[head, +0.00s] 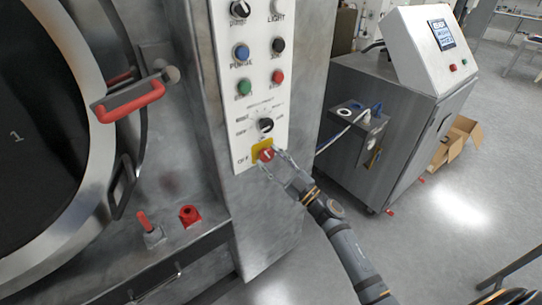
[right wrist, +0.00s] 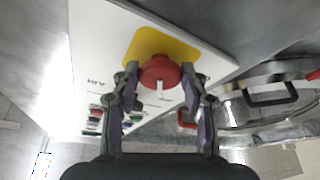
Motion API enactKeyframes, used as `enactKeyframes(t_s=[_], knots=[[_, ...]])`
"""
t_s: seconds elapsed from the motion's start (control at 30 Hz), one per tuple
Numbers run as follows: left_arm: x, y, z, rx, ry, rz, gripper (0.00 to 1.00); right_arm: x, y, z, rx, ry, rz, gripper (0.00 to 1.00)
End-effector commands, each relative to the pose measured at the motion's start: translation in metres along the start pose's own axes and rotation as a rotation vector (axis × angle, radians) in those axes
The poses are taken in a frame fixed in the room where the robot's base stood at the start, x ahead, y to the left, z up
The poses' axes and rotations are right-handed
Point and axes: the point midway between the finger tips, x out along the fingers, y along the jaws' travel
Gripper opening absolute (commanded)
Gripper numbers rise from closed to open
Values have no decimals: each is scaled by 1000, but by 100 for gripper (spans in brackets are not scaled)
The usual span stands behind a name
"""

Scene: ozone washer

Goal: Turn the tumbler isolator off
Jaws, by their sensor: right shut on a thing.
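The tumbler isolator is a red rotary knob (head: 266,155) on a yellow plate (head: 257,146), at the bottom of the white control panel in the head view. The knob also shows in the right wrist view (right wrist: 160,73), with a white mark on its face. My right gripper (head: 271,163) is at the knob, its two fingers on either side of it; in the right wrist view the fingertips (right wrist: 160,80) press close to the red knob's sides. The exact contact is partly hidden by the fingers. My left gripper is not in view.
Above the isolator, the panel holds a black selector (head: 266,125) and several coloured buttons. The round washer door (head: 45,130) with a red handle (head: 130,102) is at the left. A grey cabinet (head: 385,130) with a white console (head: 425,50) stands right. The floor between is clear.

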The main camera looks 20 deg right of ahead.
Motion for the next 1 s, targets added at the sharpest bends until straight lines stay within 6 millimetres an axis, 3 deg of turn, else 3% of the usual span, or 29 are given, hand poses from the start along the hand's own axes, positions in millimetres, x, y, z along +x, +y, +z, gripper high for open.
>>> enactKeyframes(t_s=[1.0], knots=[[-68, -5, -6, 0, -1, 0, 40, 2, 8, -5, -844, -1, -351, 13]])
